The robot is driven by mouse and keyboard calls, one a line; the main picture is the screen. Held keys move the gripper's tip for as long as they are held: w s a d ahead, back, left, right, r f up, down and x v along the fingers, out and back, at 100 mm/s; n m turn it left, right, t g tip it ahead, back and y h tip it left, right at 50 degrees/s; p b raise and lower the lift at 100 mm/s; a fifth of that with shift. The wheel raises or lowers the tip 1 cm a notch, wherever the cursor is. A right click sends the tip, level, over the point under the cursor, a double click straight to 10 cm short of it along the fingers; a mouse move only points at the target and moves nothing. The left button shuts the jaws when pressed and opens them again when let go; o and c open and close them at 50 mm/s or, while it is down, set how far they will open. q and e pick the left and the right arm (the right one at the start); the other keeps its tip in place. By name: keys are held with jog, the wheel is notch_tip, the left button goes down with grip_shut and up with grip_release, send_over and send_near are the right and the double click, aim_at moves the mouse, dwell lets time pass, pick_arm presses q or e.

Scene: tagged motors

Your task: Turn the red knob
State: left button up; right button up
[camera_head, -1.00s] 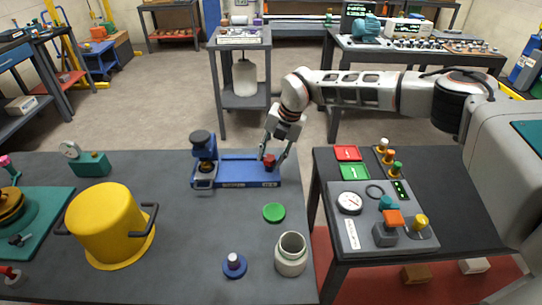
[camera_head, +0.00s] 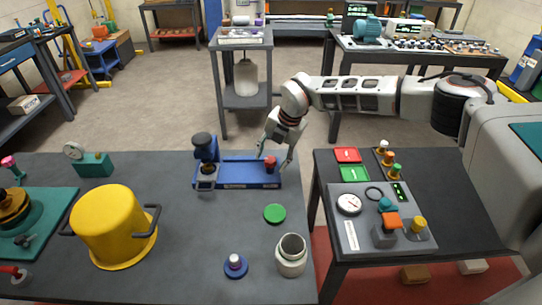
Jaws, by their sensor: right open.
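The red knob (camera_head: 270,162) stands at the right end of a blue fixture (camera_head: 236,176) on the dark table. My right gripper (camera_head: 271,160) reaches down to it from above and behind. Its fingers are spread, one to the left of the knob and one to the right, and a gap shows beside the knob. Whether either finger touches it is too small to tell. The fixture's blue upright post with a dark top (camera_head: 204,142) stands at its left end. My left gripper is not in view.
A green disc (camera_head: 274,213), a pale open jar (camera_head: 291,254) and a blue-based peg (camera_head: 235,264) lie nearer on the table. A large yellow pot (camera_head: 114,226) stands left. A control panel (camera_head: 360,219) sits on the right table. The table between pot and fixture is clear.

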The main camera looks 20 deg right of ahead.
jog(key=shift+s+a+m, duration=0.1)
jog(key=shift+m, duration=0.7)
jog(key=shift+m+t+h+p, duration=0.3)
jog(key=shift+m+t+h, duration=0.1)
jog(key=shift+m, duration=0.5)
jog(key=shift+f+m+h, duration=0.1)
jog(key=shift+m+h, duration=0.2)
jog(key=shift+m, duration=0.7)
jog(key=m+h+b, duration=0.1)
jog(key=m+b, duration=0.1)
jog(key=m, duration=0.2)
jog(key=shift+a, duration=0.2)
jog(key=m+h, duration=0.1)
jog(key=m, duration=0.2)
jog(key=c, duration=1)
jog(key=shift+o, duration=0.2)
jog(key=n, duration=0.3)
jog(key=shift+d+y, duration=0.15)
jog(key=shift+y, duration=0.25)
jog(key=o, duration=1)
jog(key=shift+c, duration=0.2)
